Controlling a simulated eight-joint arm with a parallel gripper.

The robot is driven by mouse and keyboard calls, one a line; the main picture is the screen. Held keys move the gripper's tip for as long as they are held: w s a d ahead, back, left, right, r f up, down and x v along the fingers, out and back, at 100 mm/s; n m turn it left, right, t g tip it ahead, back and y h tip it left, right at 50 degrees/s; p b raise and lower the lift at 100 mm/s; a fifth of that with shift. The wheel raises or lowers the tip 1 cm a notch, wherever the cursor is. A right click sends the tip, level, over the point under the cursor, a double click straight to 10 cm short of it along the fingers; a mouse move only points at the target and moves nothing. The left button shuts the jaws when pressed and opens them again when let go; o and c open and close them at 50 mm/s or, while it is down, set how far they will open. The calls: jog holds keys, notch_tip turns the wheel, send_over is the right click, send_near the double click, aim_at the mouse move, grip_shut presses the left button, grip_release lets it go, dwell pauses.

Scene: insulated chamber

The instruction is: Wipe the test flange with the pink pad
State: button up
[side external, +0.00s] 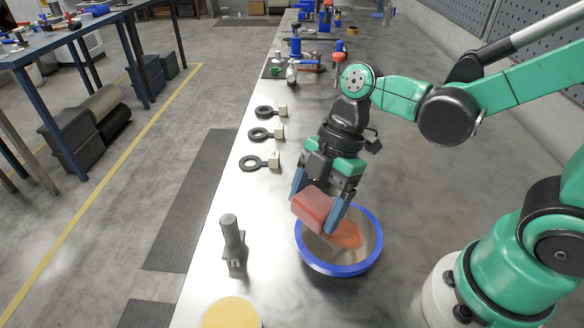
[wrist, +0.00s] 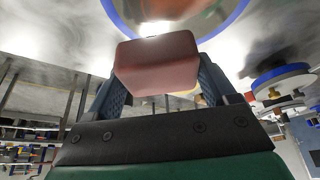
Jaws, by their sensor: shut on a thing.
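My gripper (side external: 318,203) is shut on the pink pad (side external: 311,208), a rounded block held tilted between its two blue fingers. The pad also fills the middle of the wrist view (wrist: 157,66). The pad is over the left part of a blue-rimmed bowl (side external: 343,270); I cannot tell whether they touch. Three black rings with pale square tags lie in a row on the bench: a near ring (side external: 252,163), a middle ring (side external: 259,134) and a far ring (side external: 264,112). I cannot tell which thing is the test flange.
A grey upright cylinder on a block (side external: 232,240) stands left of the bowl. A yellow disc (side external: 231,313) is at the front edge of the picture. Bottles and tools (side external: 305,55) crowd the far bench.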

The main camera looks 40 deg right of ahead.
aim_at(357, 235)
jog(key=shift+f, duration=0.85)
notch_tip(357, 235, down, 2)
jog(key=shift+w+f, duration=0.1)
jog(key=shift+s+d, duration=0.6)
jog(key=shift+c, duration=1.1)
jog(key=shift+s+d, duration=2.1)
jog(key=shift+d, duration=0.05)
jog(key=shift+w+a, duration=2.55)
jog(key=shift+a, duration=0.1)
jog(key=shift+w, duration=0.25)
jog(key=shift+s+d, duration=2.65)
jog(key=shift+d, duration=0.05)
jog(key=shift+w+a, duration=2.65)
jog(key=shift+a, duration=0.1)
jog(key=shift+s+r, duration=0.1)
jog(key=shift+r, duration=4.05)
